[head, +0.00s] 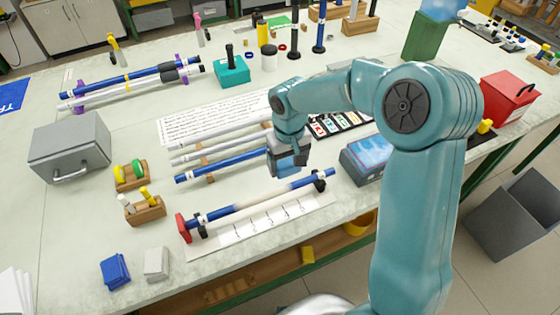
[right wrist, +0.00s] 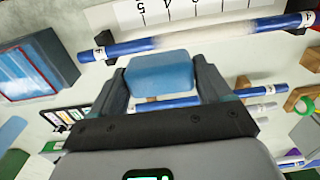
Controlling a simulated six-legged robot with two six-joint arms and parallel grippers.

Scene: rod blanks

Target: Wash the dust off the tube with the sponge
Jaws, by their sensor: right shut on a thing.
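The tube (head: 262,202) rests on two dark supports above a white marked strip at the front of the table. Its ends are blue and its middle is covered in whitish dust; it also shows in the right wrist view (right wrist: 190,40). My right gripper (head: 287,168) is shut on the blue sponge (head: 289,160), just behind and above the tube. In the right wrist view the sponge (right wrist: 160,75) sits between the two fingers, apart from the tube in the picture; whether they touch is hard to tell. My left gripper is not in view.
Other blue and white tubes (head: 222,164) lie on a wooden rack behind. A red stop (head: 183,228) stands at the tube's left end. A blue block (head: 115,270) and a white block (head: 156,263) lie front left. A screen device (head: 366,154) stands to the right.

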